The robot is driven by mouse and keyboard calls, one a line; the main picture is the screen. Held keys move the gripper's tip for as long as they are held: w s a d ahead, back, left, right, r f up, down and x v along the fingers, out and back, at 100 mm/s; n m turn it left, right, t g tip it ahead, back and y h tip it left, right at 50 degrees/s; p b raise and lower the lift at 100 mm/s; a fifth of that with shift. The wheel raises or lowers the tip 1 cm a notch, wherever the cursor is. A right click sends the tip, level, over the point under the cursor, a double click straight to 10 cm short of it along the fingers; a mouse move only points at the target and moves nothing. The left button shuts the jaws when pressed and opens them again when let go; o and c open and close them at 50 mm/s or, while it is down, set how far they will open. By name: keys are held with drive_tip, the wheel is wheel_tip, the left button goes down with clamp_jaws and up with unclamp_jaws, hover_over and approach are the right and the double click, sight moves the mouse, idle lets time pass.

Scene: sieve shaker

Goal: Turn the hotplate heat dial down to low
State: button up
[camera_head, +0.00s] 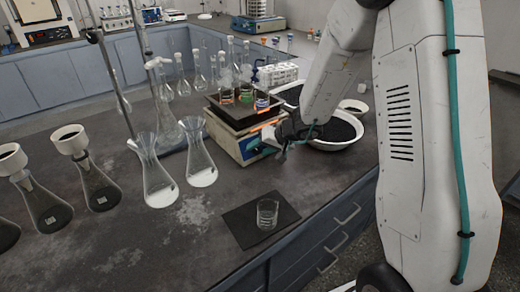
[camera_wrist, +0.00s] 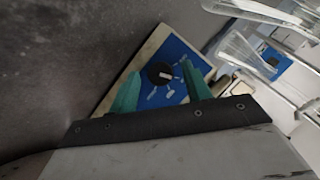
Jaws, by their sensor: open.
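The hotplate (camera_head: 241,140) stands on the bench, a cream box with a dark top plate bearing several small vessels with coloured contents. Its blue front panel also shows in the wrist view (camera_wrist: 178,62). The black round heat dial (camera_wrist: 160,73) with a pale pointer mark sits on that panel, with white marks around it. My gripper (camera_wrist: 160,92) is open, its two green fingers apart, with the dial seen between and just beyond the fingertips. I cannot tell whether the fingers touch it. In the head view my gripper (camera_head: 285,138) is at the hotplate's front and hides the dial.
Conical flasks (camera_head: 155,180) stand left of the hotplate, near a metal stand rod. A white bowl of dark material (camera_head: 337,130) lies close to the right, behind my arm. A small beaker (camera_head: 267,213) sits on a dark mat (camera_head: 240,225) in front.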

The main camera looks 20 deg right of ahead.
drive_tip(key=v, duration=0.7)
drive_tip(key=shift+s, duration=0.2)
drive_tip(key=shift+d+r, duration=0.1)
drive_tip(key=shift+r, duration=0.05)
drive_tip(key=s+a+r+g+y, duration=0.1)
drive_tip(key=s+a+r+g, duration=0.2)
drive_tip(key=s, duration=0.4)
drive_tip(key=s+a+r+g, duration=0.3)
drive_tip(key=s, duration=0.4)
drive_tip(key=s+d+r+h, duration=0.1)
drive_tip(key=s+r+h, duration=0.1)
drive_tip(key=s, duration=0.4)
drive_tip(key=s+d+r+n+h, duration=0.1)
drive_tip(key=s+d+r+h, duration=0.1)
drive_tip(key=s+r, duration=0.3)
drive_tip(key=s+d+r+n+h, duration=0.1)
drive_tip(key=s+d+r+h, duration=0.1)
drive_tip(key=s, duration=0.6)
drive_tip(key=shift+s+r+t+h, duration=0.3)
drive_tip(key=shift+s+r+h, duration=0.15)
drive_tip(key=shift+r, duration=0.45)
